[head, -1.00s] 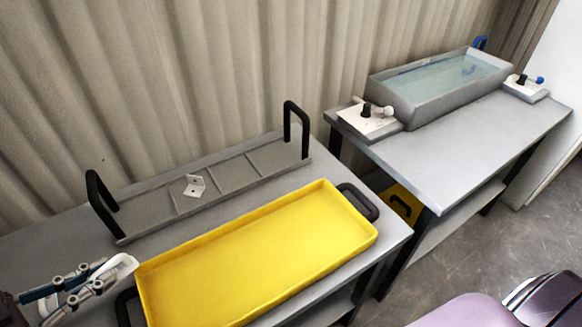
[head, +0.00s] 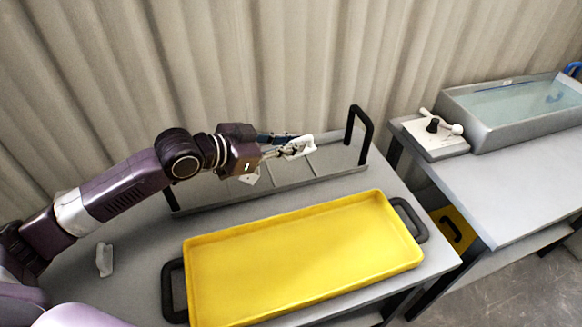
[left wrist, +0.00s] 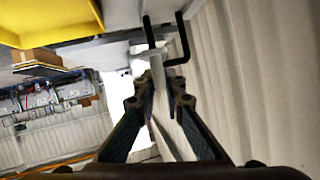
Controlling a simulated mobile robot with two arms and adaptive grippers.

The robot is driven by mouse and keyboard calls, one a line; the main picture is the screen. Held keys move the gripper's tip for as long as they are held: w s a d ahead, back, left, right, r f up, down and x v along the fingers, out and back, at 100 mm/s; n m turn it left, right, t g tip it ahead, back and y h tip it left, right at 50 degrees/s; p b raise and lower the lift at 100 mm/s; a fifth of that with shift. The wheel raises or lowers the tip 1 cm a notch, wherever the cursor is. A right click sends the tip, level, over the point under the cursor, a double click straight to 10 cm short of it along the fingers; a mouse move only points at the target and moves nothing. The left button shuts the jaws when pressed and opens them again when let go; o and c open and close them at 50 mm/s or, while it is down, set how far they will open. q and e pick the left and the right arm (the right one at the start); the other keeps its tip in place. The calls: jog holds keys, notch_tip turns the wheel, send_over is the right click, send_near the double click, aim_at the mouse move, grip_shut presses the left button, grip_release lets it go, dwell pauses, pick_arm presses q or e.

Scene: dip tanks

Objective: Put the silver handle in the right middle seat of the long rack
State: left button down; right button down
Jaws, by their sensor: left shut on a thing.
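The long rack (head: 335,173) is a grey divided tray with a black handle at each end, along the back of the near table. My left gripper (head: 288,149) is shut on a pale silver-white handle (head: 303,145) and holds it over the rack, right of its middle. I cannot tell the gap between the handle and the rack. The held handle also shows between the fingers in the left wrist view (left wrist: 158,78). A small white bracket (head: 250,177) lies in the left middle seat. My arm hides the rack's left part. My right gripper is out of view.
A yellow tray (head: 300,258) with black handles fills the table's front. Another pale handle (head: 104,259) lies on the table at left. A second table at right bears a water tank (head: 490,135) and a white fixture (head: 436,138). A corrugated wall stands close behind.

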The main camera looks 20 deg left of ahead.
pick_arm(q)
notch_tip(320, 180, up, 4)
jog(key=n+t+y, duration=0.1)
jog(key=n+y, duration=0.1)
send_over(285, 173)
notch_tip(285, 173, down, 20)
jog(key=shift+w+r, duration=0.15)
jog(key=shift+r, duration=0.05)
jog(key=c, duration=2)
grip_release()
jog(key=shift+f, duration=0.1)
